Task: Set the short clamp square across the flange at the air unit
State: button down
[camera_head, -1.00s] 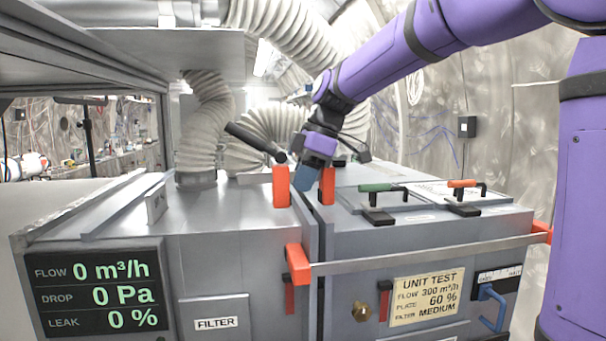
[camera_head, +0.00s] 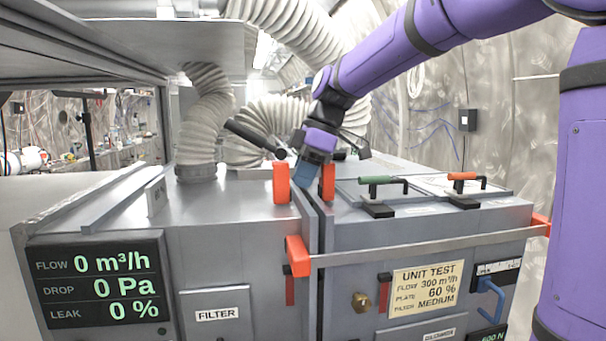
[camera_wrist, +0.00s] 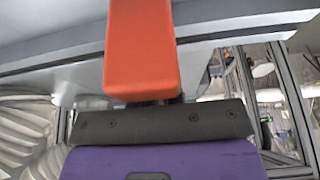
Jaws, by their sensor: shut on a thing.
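The short clamp has two orange end blocks, left (camera_head: 281,183) and right (camera_head: 327,184). They stand on either side of the flange seam (camera_head: 312,225) between the two steel boxes of the air unit (camera_head: 245,240). My gripper (camera_head: 309,175) is shut on the clamp between these blocks, reaching down from the upper right. The clamp's middle is hidden by the gripper. In the wrist view one orange block (camera_wrist: 142,50) fills the middle, beyond the dark gripper edge. I cannot tell whether the clamp touches the flange or is exactly square.
A long bar clamp (camera_head: 420,252) with orange ends crosses the right box's front. Green (camera_head: 378,181) and orange (camera_head: 462,177) toggle handles sit on its top. A ribbed hose (camera_head: 207,115) rises at the left behind. A display (camera_head: 98,285) reads zero flow, drop and leak.

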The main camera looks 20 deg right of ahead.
jog(key=shift+f, duration=0.2)
jog(key=c, duration=1.2)
grip_release()
jog(key=shift+o, duration=0.2)
jog(key=v, duration=1.1)
jog(key=s+d+f+m+t+h, duration=0.1)
jog(key=s+f+m+t+h, duration=0.1)
jog(key=s+f+m, duration=0.6)
jog(key=s+d+f+m+t+h, duration=0.1)
jog(key=s+f+m, duration=0.6)
jog(key=s, duration=0.9)
jog(key=shift+d+f+m+t+h, duration=0.2)
jog(key=shift+f+m+t+h, duration=0.3)
jog(key=shift+t, duration=0.3)
